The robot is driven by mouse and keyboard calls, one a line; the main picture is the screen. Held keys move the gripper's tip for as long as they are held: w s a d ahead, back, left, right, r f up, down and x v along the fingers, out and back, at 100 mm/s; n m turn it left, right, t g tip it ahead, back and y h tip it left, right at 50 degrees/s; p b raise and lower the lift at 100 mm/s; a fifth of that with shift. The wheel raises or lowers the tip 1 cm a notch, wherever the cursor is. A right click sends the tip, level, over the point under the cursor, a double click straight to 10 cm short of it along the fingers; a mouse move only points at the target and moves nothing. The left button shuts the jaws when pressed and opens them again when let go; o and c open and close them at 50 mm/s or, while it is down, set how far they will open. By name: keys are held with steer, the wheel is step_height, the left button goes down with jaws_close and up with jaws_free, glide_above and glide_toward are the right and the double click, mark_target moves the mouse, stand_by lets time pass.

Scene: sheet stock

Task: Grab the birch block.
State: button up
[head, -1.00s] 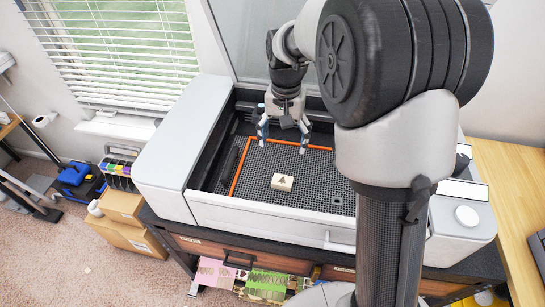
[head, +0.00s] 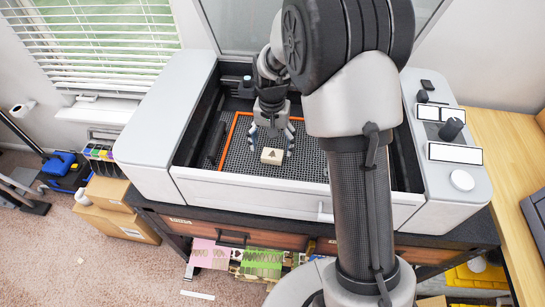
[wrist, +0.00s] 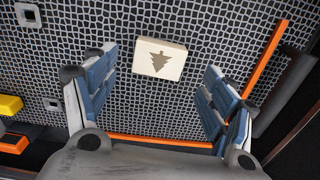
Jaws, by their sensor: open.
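The birch block (head: 272,156) is a small pale block with a dark tree mark on its top. It lies on the honeycomb bed (head: 312,168) inside the large grey machine. My gripper (head: 271,146) is open and empty above the bed, close to the block in the head view. In the wrist view the block (wrist: 160,59) shows whole, ahead of and between the two spread blue-padded fingers (wrist: 154,90). Neither finger appears to touch it.
An orange strip (head: 229,139) edges the bed at the left and back. The machine's front wall (head: 255,194) and left housing (head: 160,110) stand around the bed. In the wrist view a yellow piece (wrist: 10,105) lies at the left edge. The bed around the block is clear.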

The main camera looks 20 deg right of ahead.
mark_target(272, 153)
step_height(272, 153, down, 4)
steer(key=shift+f+b, duration=0.15)
steer(key=shift+b, duration=0.5)
steer(key=shift+c, duration=0.2)
steer(key=c, duration=1.1)
